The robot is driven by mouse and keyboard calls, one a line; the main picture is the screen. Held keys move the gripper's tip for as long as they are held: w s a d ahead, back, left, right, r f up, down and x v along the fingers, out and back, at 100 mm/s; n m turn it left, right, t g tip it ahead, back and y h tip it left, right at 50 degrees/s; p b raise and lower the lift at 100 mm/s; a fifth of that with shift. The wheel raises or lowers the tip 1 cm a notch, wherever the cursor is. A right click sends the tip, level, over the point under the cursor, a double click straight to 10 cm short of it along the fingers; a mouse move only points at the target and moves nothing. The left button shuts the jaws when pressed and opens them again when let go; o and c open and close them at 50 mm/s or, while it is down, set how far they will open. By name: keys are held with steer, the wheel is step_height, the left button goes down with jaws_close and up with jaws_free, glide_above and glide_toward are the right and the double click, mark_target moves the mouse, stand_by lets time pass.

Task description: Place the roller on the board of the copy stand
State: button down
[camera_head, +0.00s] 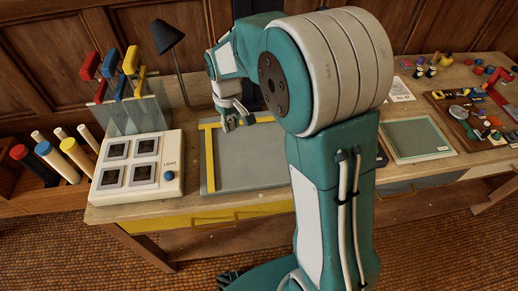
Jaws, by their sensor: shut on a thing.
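My gripper (231,124) is small in the view, low over the upper part of a grey board (245,175) with a yellow T-square (209,158) on it. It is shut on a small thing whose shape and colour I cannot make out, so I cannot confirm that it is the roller. A dark upright part (252,95) shows behind my arm. It may be part of the copy stand, but my arm hides most of that area. I cannot tell for sure which board is the copy stand's.
A white light box (138,166) and a clear rack (138,112) with red, blue and yellow-handled tools stand left. A black lamp (167,38) is behind. Rolled tubes (55,160) stand far left. A green mat (415,138) and a cluttered tray (460,130) lie right.

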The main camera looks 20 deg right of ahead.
steer(key=shift+a+r+n, duration=0.15)
steer(key=shift+r+n, duration=0.15)
steer(key=d+f, duration=0.4)
steer(key=d, duration=0.4)
glide_above(274, 145)
steer(key=f, duration=0.5)
steer(key=shift+a, duration=0.35)
steer(key=shift+d+f, duration=0.35)
steer(key=shift+f, duration=1.6)
steer(key=shift+f, duration=0.1)
steer(key=shift+c, duration=2.4)
jaws_free()
